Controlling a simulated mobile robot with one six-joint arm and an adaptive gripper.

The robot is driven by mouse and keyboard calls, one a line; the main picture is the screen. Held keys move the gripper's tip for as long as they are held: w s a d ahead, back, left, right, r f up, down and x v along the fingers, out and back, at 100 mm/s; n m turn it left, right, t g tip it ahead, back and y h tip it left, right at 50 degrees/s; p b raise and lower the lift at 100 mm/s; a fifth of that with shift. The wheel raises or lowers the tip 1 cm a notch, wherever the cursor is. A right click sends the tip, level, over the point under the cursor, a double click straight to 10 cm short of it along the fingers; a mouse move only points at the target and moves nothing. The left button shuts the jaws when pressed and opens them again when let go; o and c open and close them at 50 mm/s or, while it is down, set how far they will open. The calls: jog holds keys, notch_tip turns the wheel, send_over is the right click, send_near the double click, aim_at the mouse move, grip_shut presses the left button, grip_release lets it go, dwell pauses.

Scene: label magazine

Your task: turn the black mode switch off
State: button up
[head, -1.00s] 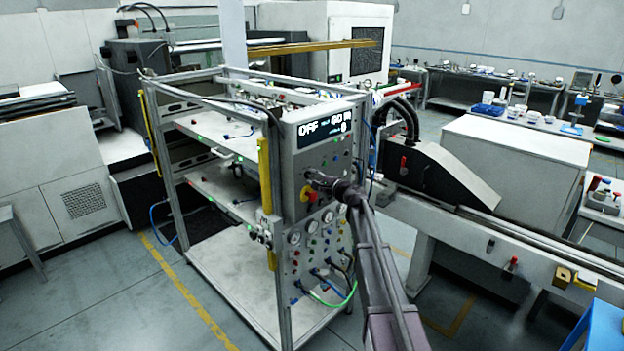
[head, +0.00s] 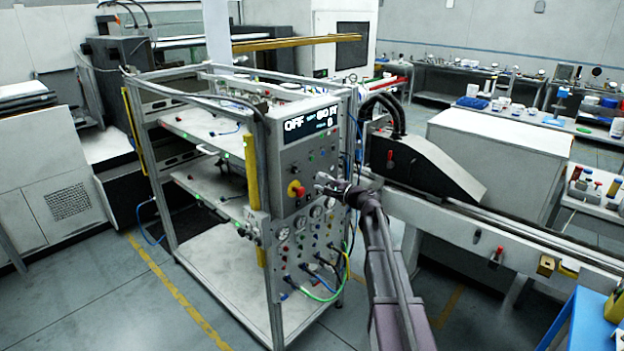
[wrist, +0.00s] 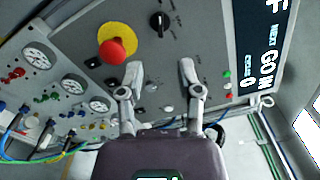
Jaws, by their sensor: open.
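The black mode switch (wrist: 159,22) is a round knob with a pale pointer mark, on the grey control panel (wrist: 215,30) in the wrist view. In the head view the switch (head: 294,168) is small, just above the red and yellow stop button. The panel's display (head: 312,124) reads OFF on its left part. My gripper (wrist: 160,72) is open and empty, its two fingers apart, below the switch in the wrist view. In the head view my gripper (head: 322,184) is in front of the panel, to the right of the stop button. The fingers appear clear of the switch.
The red stop button on a yellow disc (wrist: 117,42) is beside the switch, near my left finger. Gauges (wrist: 72,86), small buttons and coloured hoses (head: 322,292) cover the lower panel. A black machine cover (head: 420,165) stands right of the panel.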

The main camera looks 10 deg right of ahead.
jog(key=shift+v, duration=1.05)
jog(key=s+a+f+n+g+h+b, duration=0.1)
jog(key=s+a+f+n+g, duration=0.45)
jog(key=s+f, duration=0.2)
jog(key=s+a+f+n+g+h+b, duration=0.1)
jog(key=s+a+f+n+g, duration=0.3)
jog(key=s+a+f, duration=0.4)
jog(key=s+d+f+n+g+h, duration=0.1)
jog(key=s+d+f+n+h, duration=0.1)
jog(key=s, duration=0.4)
jog(key=s+d+f+n+g+h+b, duration=0.1)
jog(key=s+f+g+h, duration=0.1)
jog(key=s, duration=0.5)
jog(key=s+d+f+n+g+h, duration=0.2)
jog(key=s+h, duration=0.2)
jog(key=s, duration=0.2)
jog(key=shift+s+d+f+n+h, duration=0.3)
jog(key=shift+d+n, duration=0.05)
jog(key=shift+d, duration=0.05)
